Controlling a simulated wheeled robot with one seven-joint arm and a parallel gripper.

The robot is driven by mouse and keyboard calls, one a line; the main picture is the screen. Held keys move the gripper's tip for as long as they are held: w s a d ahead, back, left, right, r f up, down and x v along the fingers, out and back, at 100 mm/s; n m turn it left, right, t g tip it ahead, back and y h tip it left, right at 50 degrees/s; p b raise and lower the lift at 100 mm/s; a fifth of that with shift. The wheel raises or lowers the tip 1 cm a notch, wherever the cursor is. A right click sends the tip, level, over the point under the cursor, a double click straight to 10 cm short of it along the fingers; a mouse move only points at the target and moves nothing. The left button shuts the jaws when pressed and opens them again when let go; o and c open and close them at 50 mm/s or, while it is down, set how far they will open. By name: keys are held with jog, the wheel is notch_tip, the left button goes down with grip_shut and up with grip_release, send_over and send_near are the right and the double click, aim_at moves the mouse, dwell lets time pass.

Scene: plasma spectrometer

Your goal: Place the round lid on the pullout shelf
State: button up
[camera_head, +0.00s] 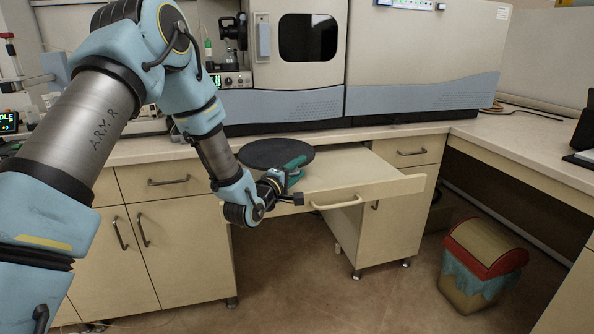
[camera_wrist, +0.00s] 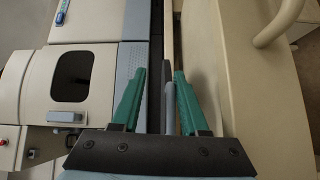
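The round lid (camera_head: 270,152) is a dark, flat disc, lying level over the left part of the pullout shelf (camera_head: 345,170). I cannot tell for sure whether it touches the shelf. My gripper (camera_head: 296,166) is at the lid's front right edge, over the shelf's left front. In the wrist view, my gripper's two green fingers (camera_wrist: 160,78) stand apart. The lid (camera_wrist: 168,85) shows edge-on between them as a thin grey strip, close to the right finger, with a clear gap to the left finger.
The spectrometer (camera_head: 420,55) stands on the counter behind the shelf. The right part of the shelf is bare. A drawer handle (camera_head: 336,203) sticks out at the shelf's front. A bin with a red rim (camera_head: 487,255) stands on the floor at the right.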

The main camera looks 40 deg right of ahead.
jog(key=shift+r+p, duration=0.5)
jog(key=shift+r, duration=0.05)
jog(key=b+v, duration=0.2)
jog(key=v, duration=1)
jog(key=shift+b, duration=0.35)
jog(key=shift+f, duration=0.15)
